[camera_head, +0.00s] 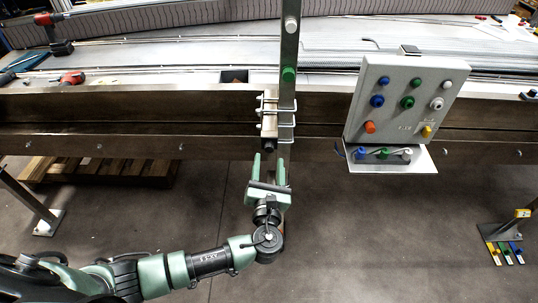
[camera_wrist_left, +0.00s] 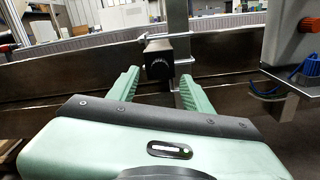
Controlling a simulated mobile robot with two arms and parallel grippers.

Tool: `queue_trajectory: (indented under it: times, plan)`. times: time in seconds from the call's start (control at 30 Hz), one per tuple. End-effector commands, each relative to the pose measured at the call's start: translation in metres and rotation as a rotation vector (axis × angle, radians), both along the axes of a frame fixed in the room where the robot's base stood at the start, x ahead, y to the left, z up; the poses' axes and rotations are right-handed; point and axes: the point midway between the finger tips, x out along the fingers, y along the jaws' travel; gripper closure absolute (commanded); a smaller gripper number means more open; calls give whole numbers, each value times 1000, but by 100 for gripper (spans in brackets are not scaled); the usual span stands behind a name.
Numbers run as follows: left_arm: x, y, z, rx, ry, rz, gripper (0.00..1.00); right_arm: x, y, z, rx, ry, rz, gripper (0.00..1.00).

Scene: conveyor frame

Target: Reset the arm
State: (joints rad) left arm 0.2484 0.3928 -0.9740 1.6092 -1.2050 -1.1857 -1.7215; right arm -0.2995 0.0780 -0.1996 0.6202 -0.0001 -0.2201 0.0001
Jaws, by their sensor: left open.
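My left arm comes in from the lower left in the head view. Its gripper (camera_head: 268,166) is in front of the conveyor frame, just below the clamped upright bracket (camera_head: 289,75). The green fingers are spread apart with nothing between them. In the left wrist view the open fingers (camera_wrist_left: 158,85) point at the dark square end of a bar (camera_wrist_left: 157,60) on the bracket. The bar end appears beyond the fingertips; I cannot tell the exact gap. My right gripper does not show in either view.
A grey control box (camera_head: 408,95) with coloured buttons and a small shelf hangs on the brown conveyor beam (camera_head: 200,125), right of the gripper. Red power tools lie on the conveyor at the left. A wooden pallet (camera_head: 120,172) is under the beam.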

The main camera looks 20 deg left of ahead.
Motion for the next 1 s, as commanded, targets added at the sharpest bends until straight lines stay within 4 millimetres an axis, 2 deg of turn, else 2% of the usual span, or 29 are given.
queue_trajectory:
  times: [0.1,0.2,0.57,0.67,0.77,0.87,0.9,0.97,1.0]
  plan:
    - [-17,-5,-1,1,1,-1,50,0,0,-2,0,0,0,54]
    - [-24,-7,-1,0,0,0,50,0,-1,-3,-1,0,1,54]
    - [-27,-7,0,1,-1,1,50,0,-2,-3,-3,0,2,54]
    - [-26,-5,-10,-22,19,4,50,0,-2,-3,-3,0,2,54]
    - [-26,4,-45,-117,83,20,50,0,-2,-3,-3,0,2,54]
    - [-32,19,-106,-304,189,71,50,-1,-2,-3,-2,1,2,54]
    - [-39,26,-136,-399,236,104,50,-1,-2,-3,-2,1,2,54]
    - [-53,37,-179,-550,302,168,50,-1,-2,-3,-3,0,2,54]
    - [-65,44,-207,-652,340,219,50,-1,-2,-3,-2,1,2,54]
